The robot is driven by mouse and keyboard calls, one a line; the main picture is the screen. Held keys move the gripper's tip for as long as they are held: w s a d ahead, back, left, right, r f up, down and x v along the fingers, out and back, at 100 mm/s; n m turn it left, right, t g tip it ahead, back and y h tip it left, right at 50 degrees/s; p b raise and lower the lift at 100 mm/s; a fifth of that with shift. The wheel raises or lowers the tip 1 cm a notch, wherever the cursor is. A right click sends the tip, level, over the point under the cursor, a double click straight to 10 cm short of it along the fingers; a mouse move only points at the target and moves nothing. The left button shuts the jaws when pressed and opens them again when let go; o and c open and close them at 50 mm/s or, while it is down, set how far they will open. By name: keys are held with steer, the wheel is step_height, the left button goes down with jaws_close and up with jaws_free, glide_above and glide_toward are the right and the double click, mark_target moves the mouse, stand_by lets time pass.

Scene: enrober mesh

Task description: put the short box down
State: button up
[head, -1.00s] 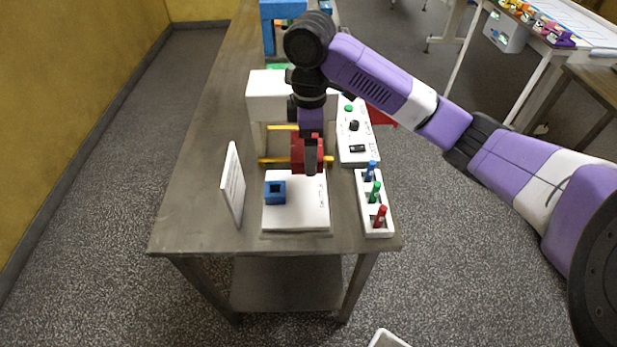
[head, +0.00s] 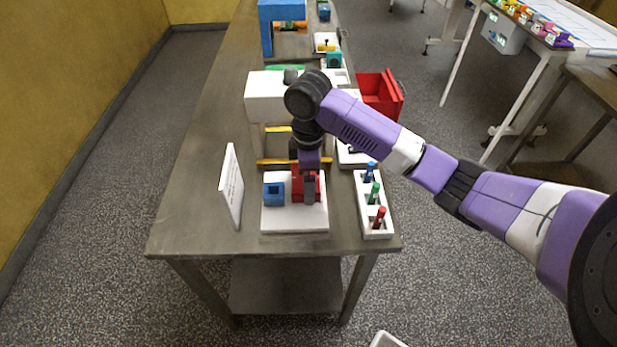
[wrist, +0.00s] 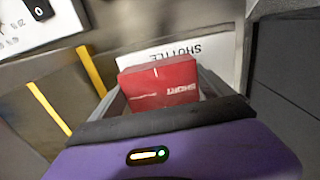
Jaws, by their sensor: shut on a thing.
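The short box is red and carries the word SHORT; it shows between my fingers in the wrist view (wrist: 158,82) and partly behind them in the head view (head: 297,186). My gripper (head: 309,196) is shut on it. The box is over or on the right part of the white shuttle plate (head: 285,222), whose word SHUTTLE shows in the wrist view. I cannot tell whether the box touches the plate. A blue hollow block (head: 273,194) stands on the plate just left of the box.
A white rack (head: 376,232) with blue, green and red pegs stands at the right. An upright white sign (head: 231,186) stands at the left. Behind are yellow bars (head: 270,161) and a white housing (head: 265,97). A red bin (head: 378,92) is further back.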

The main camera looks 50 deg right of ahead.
steer(key=shift+f, duration=0.15)
steer(key=o, duration=1.2)
steer(key=shift+o, duration=0.2)
step_height(320, 180, up, 12)
steer(key=shift+r, duration=0.2)
